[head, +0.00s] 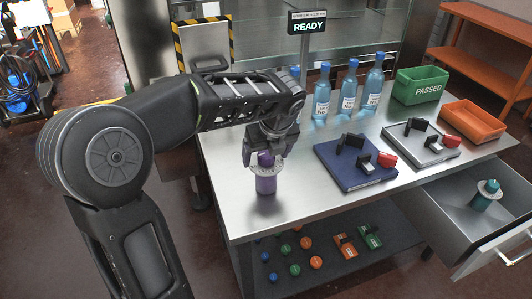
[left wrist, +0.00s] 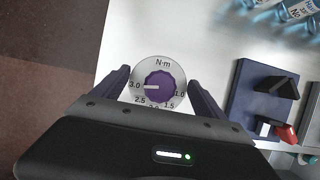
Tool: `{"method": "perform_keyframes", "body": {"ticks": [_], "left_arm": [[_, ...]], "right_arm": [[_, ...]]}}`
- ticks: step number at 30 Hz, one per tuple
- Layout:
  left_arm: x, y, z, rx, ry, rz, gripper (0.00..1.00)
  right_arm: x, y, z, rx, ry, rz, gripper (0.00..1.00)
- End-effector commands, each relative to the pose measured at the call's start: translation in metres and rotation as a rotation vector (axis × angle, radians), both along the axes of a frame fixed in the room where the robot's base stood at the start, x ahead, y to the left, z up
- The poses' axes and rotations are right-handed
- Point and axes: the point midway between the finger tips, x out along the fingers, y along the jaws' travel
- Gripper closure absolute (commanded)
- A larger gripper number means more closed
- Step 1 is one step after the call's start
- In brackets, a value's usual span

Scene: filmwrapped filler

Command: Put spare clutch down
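A purple clutch (head: 266,184) with a pale dial flange is upright at the left part of the steel table. In the left wrist view its dial (left wrist: 153,86), marked N·m with a purple knob, lies between my fingers. My left gripper (head: 266,157) points down over it, with fingers against both sides of the flange. Whether its base touches the tabletop is hard to tell. A teal clutch (head: 486,195) of similar shape sits in the open drawer (head: 453,223) at the right. My right gripper is not in view.
A blue board (head: 345,176) and a grey board (head: 443,154) carry black and red fixtures. Blue bottles (head: 349,87), a green PASSED bin (head: 420,86) and an orange tray (head: 474,121) stand behind. Bare table (head: 290,215) lies around the purple clutch.

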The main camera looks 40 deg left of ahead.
Motion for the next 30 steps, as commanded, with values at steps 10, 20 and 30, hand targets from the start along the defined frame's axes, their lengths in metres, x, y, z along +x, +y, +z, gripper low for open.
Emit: {"method": "perform_keyframes", "body": {"ticks": [10,20,30], "left_arm": [[0.0,0.0,-0.001,0.0,0.001,0.0,0.0],[-0.002,-0.004,0.013,0.0,-0.002,-0.001,0.0],[-0.016,-0.025,0.074,0.0,-0.004,-0.002,0.0]], "right_arm": [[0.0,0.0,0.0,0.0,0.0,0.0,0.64],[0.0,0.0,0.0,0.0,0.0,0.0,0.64],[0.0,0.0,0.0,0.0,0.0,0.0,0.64]]}}
